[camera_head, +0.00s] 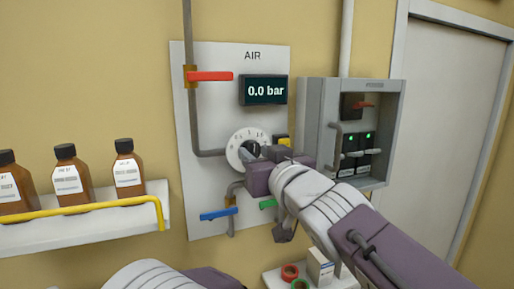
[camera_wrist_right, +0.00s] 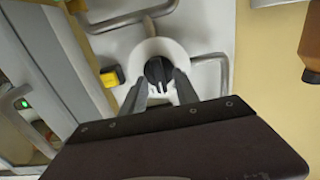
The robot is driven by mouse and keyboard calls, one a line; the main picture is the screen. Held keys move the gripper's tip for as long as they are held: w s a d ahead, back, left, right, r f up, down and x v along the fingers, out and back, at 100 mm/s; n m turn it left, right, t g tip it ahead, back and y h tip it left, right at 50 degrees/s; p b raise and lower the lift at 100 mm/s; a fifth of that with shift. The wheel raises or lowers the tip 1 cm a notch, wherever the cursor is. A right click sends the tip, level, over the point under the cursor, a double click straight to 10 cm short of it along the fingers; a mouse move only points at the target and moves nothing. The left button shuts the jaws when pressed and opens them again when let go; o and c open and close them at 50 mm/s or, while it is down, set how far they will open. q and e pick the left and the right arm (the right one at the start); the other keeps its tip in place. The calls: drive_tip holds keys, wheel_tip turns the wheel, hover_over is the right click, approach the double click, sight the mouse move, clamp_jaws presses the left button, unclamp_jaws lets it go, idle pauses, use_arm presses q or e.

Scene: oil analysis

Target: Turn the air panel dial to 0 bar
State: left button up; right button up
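The air panel (camera_head: 210,130) is a pale plate on the wall, and its dark display (camera_head: 264,90) reads 0.0 bar. The dial (camera_head: 235,152) is a white round scale with a black knob (camera_wrist_right: 158,71) at its centre. My right gripper (camera_head: 254,154) is at the dial and partly covers it in the head view. In the right wrist view its two grey fingers (camera_wrist_right: 161,82) are apart, with their tips on either side of the knob's lower part. I cannot tell whether they touch it. My left gripper is out of view.
A grey open box (camera_head: 312,110) stands right; a shelf with brown bottles (camera_head: 128,172) is left.

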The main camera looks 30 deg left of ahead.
clamp_jaws()
idle(0.3)
drive_tip(key=n, duration=0.6)
drive_tip(key=shift+s+n, duration=0.15)
drive_tip(key=shift+n, duration=0.25)
drive_tip(key=shift+a+f+n, duration=0.1)
drive_tip(key=shift+n, duration=1.65)
drive_tip(key=shift+f+n, duration=0.1)
drive_tip(key=shift+n, duration=1.95)
